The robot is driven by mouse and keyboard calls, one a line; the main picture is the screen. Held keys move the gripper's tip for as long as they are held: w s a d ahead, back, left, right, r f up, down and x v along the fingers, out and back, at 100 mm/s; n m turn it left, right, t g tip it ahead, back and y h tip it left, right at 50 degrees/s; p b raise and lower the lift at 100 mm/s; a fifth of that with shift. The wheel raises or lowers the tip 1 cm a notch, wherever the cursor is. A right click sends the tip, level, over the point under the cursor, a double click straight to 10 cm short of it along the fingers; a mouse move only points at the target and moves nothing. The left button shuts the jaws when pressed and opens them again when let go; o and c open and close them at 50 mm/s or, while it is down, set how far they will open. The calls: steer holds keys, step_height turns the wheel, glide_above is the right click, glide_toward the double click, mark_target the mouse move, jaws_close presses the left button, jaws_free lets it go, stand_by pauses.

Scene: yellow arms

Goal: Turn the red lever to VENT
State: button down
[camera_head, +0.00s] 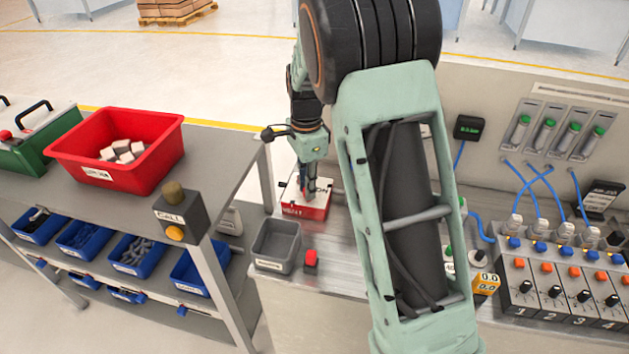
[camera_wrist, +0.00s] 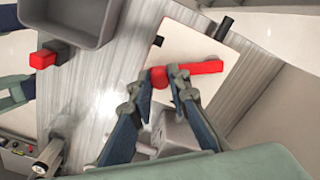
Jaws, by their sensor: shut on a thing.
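The red lever (camera_wrist: 200,68) lies across the pale top plate (camera_wrist: 190,45) of the valve box in the wrist view, its free end pointing right. My gripper (camera_wrist: 168,74) is shut on the lever near its left, rounded end, one finger on each side. In the head view my gripper (camera_head: 309,188) reaches down onto the white-topped box with a red front (camera_head: 308,212). "ON" shows on its top; the small lettering on the front is hard to read. My fingers and arm hide most of the lever there.
A grey bin (camera_head: 277,246) and a red button block (camera_head: 311,261) stand just in front of the box. A numbered control panel (camera_head: 560,290) with blue hoses is at right. A red crate (camera_head: 118,148) and call post (camera_head: 180,215) are at left.

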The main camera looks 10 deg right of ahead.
steer(key=a+m+p, duration=0.1)
steer(key=a+m, duration=0.1)
steer(key=m, duration=0.1)
steer(key=shift+a+r, duration=0.15)
steer(key=shift+w+a+m+p, duration=0.15)
steer(key=shift+a+m+p, duration=0.25)
steer(key=shift+m, duration=0.35)
steer(key=shift+w+a+m+p, duration=0.15)
steer(key=shift+a+m+p, duration=0.2)
steer(key=shift+m, duration=0.4)
steer(key=c, duration=1.8)
jaws_free()
step_height(320, 180, up, 12)
steer(key=shift+f, duration=0.1)
